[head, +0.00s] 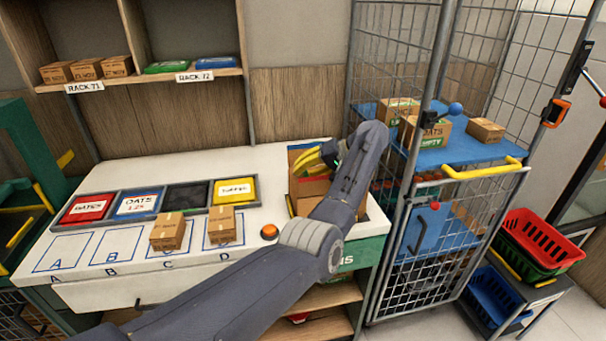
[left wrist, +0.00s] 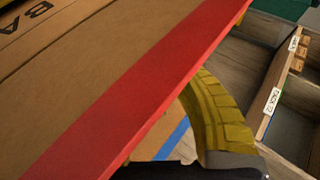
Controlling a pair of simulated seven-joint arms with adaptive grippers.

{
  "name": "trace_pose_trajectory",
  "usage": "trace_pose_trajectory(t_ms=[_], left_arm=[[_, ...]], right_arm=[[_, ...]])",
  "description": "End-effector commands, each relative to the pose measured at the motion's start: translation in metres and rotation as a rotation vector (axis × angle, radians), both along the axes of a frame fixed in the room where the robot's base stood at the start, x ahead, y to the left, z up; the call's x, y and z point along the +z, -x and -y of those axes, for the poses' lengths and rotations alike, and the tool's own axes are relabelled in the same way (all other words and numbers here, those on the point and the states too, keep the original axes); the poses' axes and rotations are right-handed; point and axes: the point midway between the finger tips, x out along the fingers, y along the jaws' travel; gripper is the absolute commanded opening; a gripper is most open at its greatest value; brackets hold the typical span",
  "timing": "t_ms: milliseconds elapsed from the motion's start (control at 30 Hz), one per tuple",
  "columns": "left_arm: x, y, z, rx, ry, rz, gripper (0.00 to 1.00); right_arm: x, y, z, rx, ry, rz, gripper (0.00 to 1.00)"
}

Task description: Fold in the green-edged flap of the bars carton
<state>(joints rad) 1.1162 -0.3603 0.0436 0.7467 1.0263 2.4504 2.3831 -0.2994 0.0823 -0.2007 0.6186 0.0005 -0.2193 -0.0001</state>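The bars carton (head: 312,186) stands open at the right end of the bench. A red-edged flap (left wrist: 150,85) fills much of the left wrist view, with the letters "BA" on the cardboard beside it. A blue edge (left wrist: 174,138) shows beyond it, and a blue edge (head: 300,146) also shows at the carton's back in the head view. I cannot make out the green-edged flap for certain. My left gripper (head: 318,157) is at the carton's top, with yellow fingers. One finger shows beside the red edge in the left wrist view; its opening is unclear. My right gripper is not in view.
Two small boxes (head: 167,231) (head: 222,224) stand on the bench by marked squares, near an orange button (head: 269,231). Labelled trays (head: 137,201) line the bench. A wire cage (head: 440,240) with boxes on a blue shelf stands close on the right.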

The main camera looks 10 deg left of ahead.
Motion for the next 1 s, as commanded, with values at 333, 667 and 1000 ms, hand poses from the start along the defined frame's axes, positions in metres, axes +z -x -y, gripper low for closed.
trace_pose_trajectory(t_ms=[333,667,1000], left_arm=[[0.038,0.002,0.045,-0.003,-0.003,0.003,0.24],[0.063,0.004,0.08,-0.003,-0.002,0.001,0.24],[0.07,0.005,0.09,0.0,0.0,0.0,0.24]], right_arm=[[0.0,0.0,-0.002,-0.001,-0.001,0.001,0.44],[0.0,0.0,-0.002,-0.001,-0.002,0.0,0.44],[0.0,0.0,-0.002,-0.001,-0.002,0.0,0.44]])
